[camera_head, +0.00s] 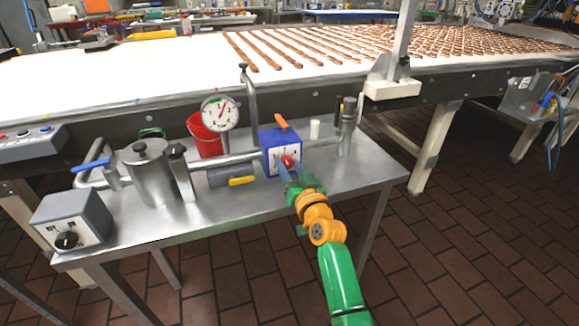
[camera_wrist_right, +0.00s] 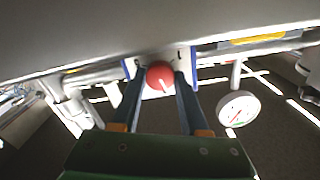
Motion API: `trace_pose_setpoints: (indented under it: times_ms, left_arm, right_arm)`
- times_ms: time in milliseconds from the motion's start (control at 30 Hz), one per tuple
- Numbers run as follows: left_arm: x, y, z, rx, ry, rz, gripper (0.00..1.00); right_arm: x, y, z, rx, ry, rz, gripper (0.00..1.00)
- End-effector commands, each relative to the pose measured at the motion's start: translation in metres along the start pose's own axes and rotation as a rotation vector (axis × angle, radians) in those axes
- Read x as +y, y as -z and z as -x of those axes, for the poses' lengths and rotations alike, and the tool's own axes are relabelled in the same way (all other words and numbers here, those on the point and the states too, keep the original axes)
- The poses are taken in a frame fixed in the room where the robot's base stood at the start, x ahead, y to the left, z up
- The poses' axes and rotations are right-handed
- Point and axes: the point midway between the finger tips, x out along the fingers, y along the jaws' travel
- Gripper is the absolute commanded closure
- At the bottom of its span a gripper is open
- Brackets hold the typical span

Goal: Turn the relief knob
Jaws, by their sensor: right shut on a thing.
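The relief knob is a red round knob (camera_head: 288,162) on the white dial face of a blue box (camera_head: 283,136) on the metal table. An orange lever (camera_head: 281,121) tops the box. My right gripper (camera_head: 289,176) reaches the knob from the front. In the right wrist view the red knob (camera_wrist_right: 160,75) with its white mark sits between the two fingers of my right gripper (camera_wrist_right: 160,80), which are shut on it. The fingers hide part of the dial face. My left gripper is not in view.
A pressure gauge (camera_head: 220,113), a red bucket (camera_head: 203,136) and a metal tank (camera_head: 150,173) stand left of the box. A grey box with a black knob (camera_head: 68,240) sits at the table's left end. A conveyor (camera_head: 150,75) runs behind. The floor at right is clear.

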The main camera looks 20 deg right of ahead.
Motion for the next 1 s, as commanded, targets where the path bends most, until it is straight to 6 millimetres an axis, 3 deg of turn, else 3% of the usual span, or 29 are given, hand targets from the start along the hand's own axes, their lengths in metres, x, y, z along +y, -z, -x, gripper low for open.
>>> trace_pose_setpoints:
  times_ms: [600, 1000]
  left_arm:
    - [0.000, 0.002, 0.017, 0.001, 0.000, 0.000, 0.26]
    - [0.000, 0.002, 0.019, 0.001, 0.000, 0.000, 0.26]
  right_arm:
    - [0.000, 0.000, 0.000, -0.001, 0.000, -0.379, 1.00]
    - [0.000, 0.000, 0.000, -0.001, 0.001, -0.475, 1.00]
